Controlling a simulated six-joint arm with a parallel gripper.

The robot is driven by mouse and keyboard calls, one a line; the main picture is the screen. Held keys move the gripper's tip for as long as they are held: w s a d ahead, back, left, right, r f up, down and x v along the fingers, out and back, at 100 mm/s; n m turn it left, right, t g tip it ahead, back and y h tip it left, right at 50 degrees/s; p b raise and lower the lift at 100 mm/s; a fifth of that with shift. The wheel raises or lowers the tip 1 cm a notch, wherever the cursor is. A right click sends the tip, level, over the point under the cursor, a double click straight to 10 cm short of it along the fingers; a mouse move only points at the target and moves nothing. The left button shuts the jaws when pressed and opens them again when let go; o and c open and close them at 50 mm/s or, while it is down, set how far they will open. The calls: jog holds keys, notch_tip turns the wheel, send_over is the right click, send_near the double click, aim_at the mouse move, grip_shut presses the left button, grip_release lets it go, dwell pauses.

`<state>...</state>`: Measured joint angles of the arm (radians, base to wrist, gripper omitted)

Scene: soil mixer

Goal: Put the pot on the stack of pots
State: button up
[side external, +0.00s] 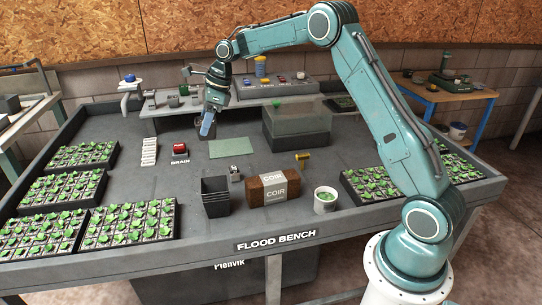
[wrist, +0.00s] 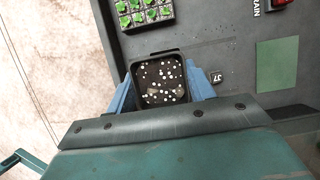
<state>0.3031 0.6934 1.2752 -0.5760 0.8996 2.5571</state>
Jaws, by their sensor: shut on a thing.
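The stack of pots (side external: 215,196), black and square, stands upright near the front middle of the bench, left of the coir block.
The brown coir block (side external: 276,188) and a white tub (side external: 325,199) stand right of the stack. Seedling trays (side external: 128,224) fill the left side. A green mat (side external: 230,147) lies flat near the red drain knob (side external: 180,149).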

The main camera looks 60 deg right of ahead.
notch_tip(320, 180, down, 17)
jog(key=shift+f, duration=0.15)
dwell(0.8)
jog(key=shift+f, duration=0.15)
jog(key=o, duration=0.9)
jog(key=shift+o, duration=0.2)
jog(key=v, duration=1.2)
jog(key=shift+r, duration=0.2)
